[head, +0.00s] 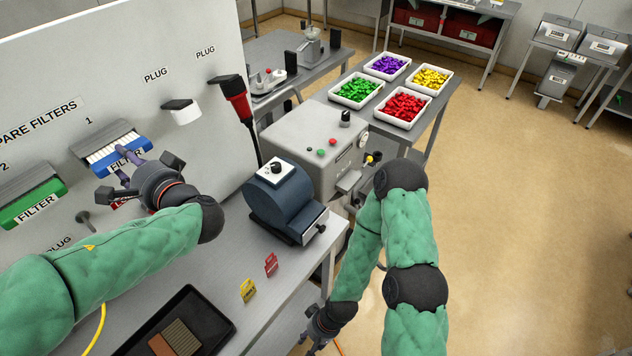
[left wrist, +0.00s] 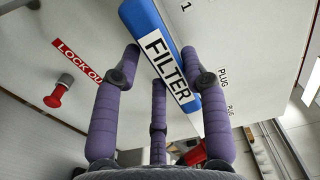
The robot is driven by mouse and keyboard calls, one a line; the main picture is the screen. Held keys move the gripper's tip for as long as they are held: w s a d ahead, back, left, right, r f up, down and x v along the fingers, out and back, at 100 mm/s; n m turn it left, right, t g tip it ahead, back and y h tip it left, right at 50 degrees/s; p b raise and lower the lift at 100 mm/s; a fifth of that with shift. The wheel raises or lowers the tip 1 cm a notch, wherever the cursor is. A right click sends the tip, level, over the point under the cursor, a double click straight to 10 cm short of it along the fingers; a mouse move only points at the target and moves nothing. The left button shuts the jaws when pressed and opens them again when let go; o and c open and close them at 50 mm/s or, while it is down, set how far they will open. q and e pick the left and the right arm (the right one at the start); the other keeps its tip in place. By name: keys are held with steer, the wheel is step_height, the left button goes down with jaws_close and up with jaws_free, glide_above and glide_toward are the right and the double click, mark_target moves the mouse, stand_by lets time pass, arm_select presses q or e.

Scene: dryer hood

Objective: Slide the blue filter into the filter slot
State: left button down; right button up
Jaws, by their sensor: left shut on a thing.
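The blue filter (head: 134,146) with a white FILTER label sits at position 1 on the grey panel (head: 78,62). Its white pleated part shows behind the blue front, under a dark-topped opening. In the left wrist view the blue front (left wrist: 137,14) runs between my purple fingers. My left gripper (head: 118,165) is shut on the blue front; it also shows in the left wrist view (left wrist: 162,58). A green filter (head: 36,203) sits at position 2, to the left. My right gripper (head: 318,328) hangs low beside the table; its fingers are too small to read.
A blue machine (head: 280,200) stands on the table, with red (head: 271,265) and yellow (head: 248,291) tags in front. A black tray (head: 222,324) lies near. A red-and-black plug (head: 236,100) and a red lockout knob (left wrist: 57,97) are on the panel.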

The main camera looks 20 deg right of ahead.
arm_select(q)
steer(key=shift+s+d+r, duration=0.25)
steer(key=shift+s+r, duration=0.15)
steer(key=shift+s+d+b, duration=0.3)
steer(key=shift+s+d, duration=0.05)
steer(key=shift+s, duration=0.2)
steer(key=shift+s+d+f, duration=0.1)
steer(key=shift+s+f, duration=0.1)
steer(key=shift+f, duration=0.1)
steer(key=shift+s+d+b, duration=0.15)
steer(key=shift+b, duration=0.5)
steer(key=shift+s, duration=0.1)
